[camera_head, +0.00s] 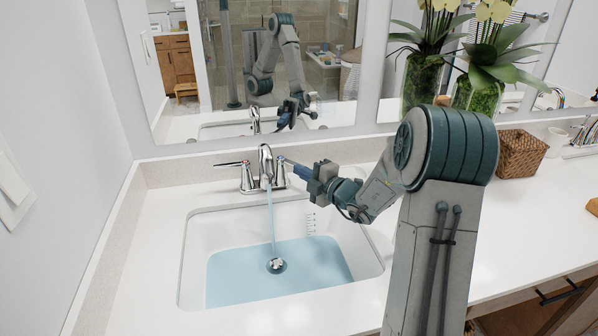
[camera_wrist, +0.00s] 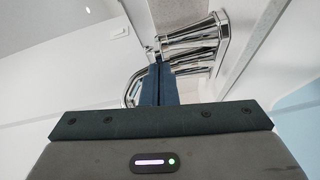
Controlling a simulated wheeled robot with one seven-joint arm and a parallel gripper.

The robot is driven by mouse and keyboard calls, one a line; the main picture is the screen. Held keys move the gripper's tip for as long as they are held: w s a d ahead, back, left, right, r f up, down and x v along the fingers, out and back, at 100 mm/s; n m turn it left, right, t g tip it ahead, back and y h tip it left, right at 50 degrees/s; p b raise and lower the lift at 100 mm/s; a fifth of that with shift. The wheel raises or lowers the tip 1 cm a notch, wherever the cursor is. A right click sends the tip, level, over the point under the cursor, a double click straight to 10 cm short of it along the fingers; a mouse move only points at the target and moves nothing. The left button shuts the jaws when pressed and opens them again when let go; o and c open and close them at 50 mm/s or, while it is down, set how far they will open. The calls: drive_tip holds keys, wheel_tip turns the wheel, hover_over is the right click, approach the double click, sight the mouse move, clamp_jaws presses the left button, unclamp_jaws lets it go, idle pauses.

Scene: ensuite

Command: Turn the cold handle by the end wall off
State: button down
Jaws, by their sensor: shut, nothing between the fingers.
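The chrome faucet (camera_head: 265,160) by the end wall stands behind the sink, and a stream of water (camera_head: 271,220) runs from its spout. The cold handle (camera_head: 280,174), with a blue mark on top, is on the right of the spout. The red-marked handle (camera_head: 246,176) is on the left, its lever pointing left. My gripper (camera_head: 294,163) is shut and empty, its fingertips right at the cold handle; contact cannot be told. The cold lever is largely hidden by the fingers. In the wrist view, my shut fingers (camera_wrist: 157,68) reach to chrome faucet parts (camera_wrist: 195,42).
The sink basin (camera_head: 190,255) holds bluish water around the drain (camera_head: 276,265). The end wall (camera_head: 55,110) is at the left, and a mirror (camera_head: 215,75) is behind the faucet. A plant vase (camera_head: 420,85) and a wicker basket (camera_head: 521,153) stand to the right.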

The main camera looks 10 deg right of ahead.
drive_tip(key=shift+w+d+r+n+g+y+p, duration=0.15)
drive_tip(key=shift+d+n+g+y+p, duration=0.15)
drive_tip(key=shift+p, duration=0.35)
drive_tip(key=shift+d, duration=0.1)
drive_tip(key=shift+w+d+n+g+y+p, duration=1)
drive_tip(key=shift+w+n+g+y+p, duration=0.25)
drive_tip(key=shift+p, duration=1.45)
drive_tip(key=shift+w+d+n+g+y+p, duration=1)
drive_tip(key=shift+w+g+y+p, duration=0.3)
drive_tip(key=shift+p, duration=1.35)
drive_tip(key=shift+w, duration=0.1)
drive_tip(key=shift+w+r, duration=0.15)
drive_tip(key=shift+r, duration=0.05)
